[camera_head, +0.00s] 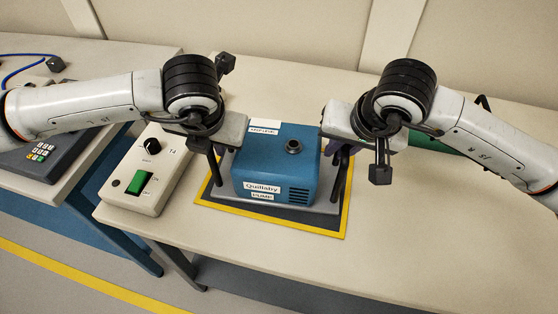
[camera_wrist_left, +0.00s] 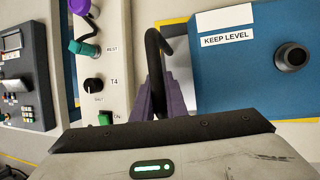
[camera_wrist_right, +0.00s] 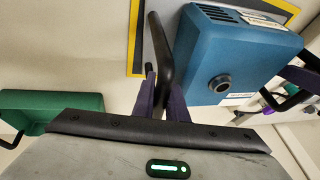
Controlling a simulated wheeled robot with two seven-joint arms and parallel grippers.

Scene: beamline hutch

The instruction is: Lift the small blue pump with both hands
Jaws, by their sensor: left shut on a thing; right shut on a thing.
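The small blue pump (camera_head: 276,165), labelled "Quillaby PUMP", is upright on a grey base with a round dark port on top. Its "KEEP LEVEL" label shows in the left wrist view (camera_wrist_left: 227,37). My left gripper (camera_head: 215,163) is shut on the black handle (camera_wrist_left: 155,45) at the pump's left side. My right gripper (camera_head: 338,165) is shut on the black handle (camera_wrist_right: 160,50) at its right side. The purple fingers close around each handle. The pump is over a yellow-bordered mat (camera_head: 318,232); I cannot tell whether its base touches it.
A control box (camera_head: 152,184) with a black knob and green switch stands close left of the pump. A keypad device (camera_head: 45,158) is on the left table. A green box (camera_wrist_right: 50,105) lies beyond my right gripper. The bench top (camera_head: 420,220) is clear at front right.

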